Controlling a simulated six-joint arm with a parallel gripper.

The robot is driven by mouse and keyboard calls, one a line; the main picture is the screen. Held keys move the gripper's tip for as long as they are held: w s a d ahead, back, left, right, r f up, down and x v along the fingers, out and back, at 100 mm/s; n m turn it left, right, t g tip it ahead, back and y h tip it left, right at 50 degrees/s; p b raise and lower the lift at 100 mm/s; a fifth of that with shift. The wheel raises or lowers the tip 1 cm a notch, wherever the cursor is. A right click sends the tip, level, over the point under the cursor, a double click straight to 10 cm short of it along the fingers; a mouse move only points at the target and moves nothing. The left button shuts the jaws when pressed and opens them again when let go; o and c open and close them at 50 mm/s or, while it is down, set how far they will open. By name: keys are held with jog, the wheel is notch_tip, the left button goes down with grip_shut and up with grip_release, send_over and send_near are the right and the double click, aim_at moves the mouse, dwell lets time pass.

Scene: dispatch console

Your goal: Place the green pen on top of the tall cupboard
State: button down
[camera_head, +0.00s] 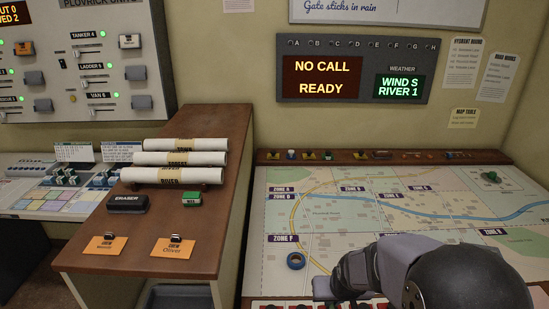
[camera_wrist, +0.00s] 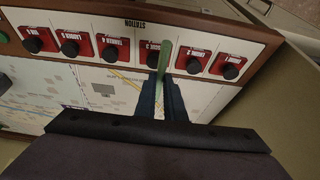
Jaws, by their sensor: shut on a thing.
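My gripper (camera_wrist: 165,88) is shut on the green pen (camera_wrist: 164,56), seen in the wrist view. The pen sticks out past the dark fingertips, over the map table's edge where red blocks with black knobs sit. In the head view my arm is at the bottom right over the map table; the pen cannot be made out there. The tall brown-topped cupboard (camera_head: 222,160) stands left of the map table. On its top are paper rolls (camera_head: 180,158), a black eraser (camera_head: 127,203), a small green box (camera_head: 192,198) and two orange cards (camera_head: 172,247).
The map table (camera_head: 330,190) carries a blue tape roll (camera_head: 296,261) and a row of small items along its back ledge (camera_head: 460,155). Red knobbed blocks (camera_wrist: 112,46) line its station edge. The cupboard's top has bare wood right of the green box and around the cards.

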jog(key=s+f, duration=0.1)
jog(key=f, duration=0.1)
jog(key=s+f, duration=0.2)
jog(key=shift+s, duration=0.15)
jog(key=w+d+r+b, duration=0.1)
jog(key=w+r, duration=0.2)
jog(key=w, duration=0.7)
jog(key=w+d+r+b, duration=0.1)
jog(key=w+r, duration=0.1)
jog(key=w, duration=0.8)
jog(key=shift+s+d+f+p, duration=0.1)
jog(key=shift+f+p, duration=0.7)
jog(key=shift+f, duration=1.55)
jog(key=shift+s+d+f+p, duration=0.1)
jog(key=shift+f+p, duration=0.7)
jog(key=shift+f, duration=1.8)
jog(key=shift+f, duration=0.2)
jog(key=c, duration=1.8)
grip_release()
jog(key=shift+c, duration=0.2)
jog(key=shift+r, duration=0.15)
